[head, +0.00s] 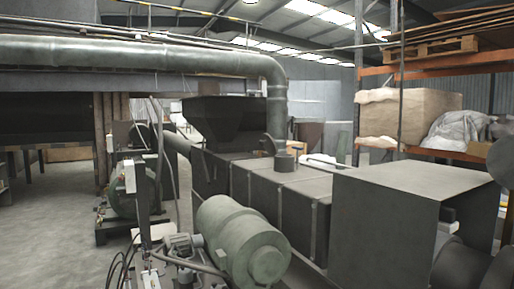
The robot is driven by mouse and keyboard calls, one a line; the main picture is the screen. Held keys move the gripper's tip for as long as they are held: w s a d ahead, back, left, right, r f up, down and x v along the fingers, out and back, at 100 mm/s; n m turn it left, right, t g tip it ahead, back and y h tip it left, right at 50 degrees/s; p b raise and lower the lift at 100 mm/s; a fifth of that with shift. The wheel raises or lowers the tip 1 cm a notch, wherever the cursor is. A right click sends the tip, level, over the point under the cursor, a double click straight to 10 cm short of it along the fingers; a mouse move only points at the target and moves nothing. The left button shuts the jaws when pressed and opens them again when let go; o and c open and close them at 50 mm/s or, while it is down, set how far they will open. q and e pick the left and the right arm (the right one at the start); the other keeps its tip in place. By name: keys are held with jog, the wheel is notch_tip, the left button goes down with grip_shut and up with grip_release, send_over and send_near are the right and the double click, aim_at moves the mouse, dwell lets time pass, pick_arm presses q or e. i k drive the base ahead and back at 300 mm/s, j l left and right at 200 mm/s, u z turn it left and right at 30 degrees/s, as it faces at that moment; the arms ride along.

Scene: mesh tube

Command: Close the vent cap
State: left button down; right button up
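A short grey cylindrical stub (285,161) stands on the flat top of the long dark machine (300,187), near the middle of the view. A dark piece rises at its back left and may be a tilted cap, but it is too small to tell. I cannot say for sure that this is the vent cap. Neither of my grippers shows in the head view.
A green-grey motor (240,240) stands in front of the machine. A large box-shaped housing (385,220) is at right. A thick pipe (130,55) crosses overhead and bends down behind the stub. Open floor (50,230) lies at left; loaded shelving (440,155) stands at back right.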

aim_at(268, 141)
jog(key=i+j+z, duration=0.2)
jog(key=i+j, duration=0.2)
jog(key=i+j+z, duration=0.15)
jog(key=i+j, duration=0.3)
jog(key=i+j+z, duration=0.2)
jog(key=i+j, duration=0.15)
jog(key=j, duration=0.15)
jog(key=i+j+z, duration=0.15)
jog(key=i+j, duration=0.2)
jog(key=j, duration=0.2)
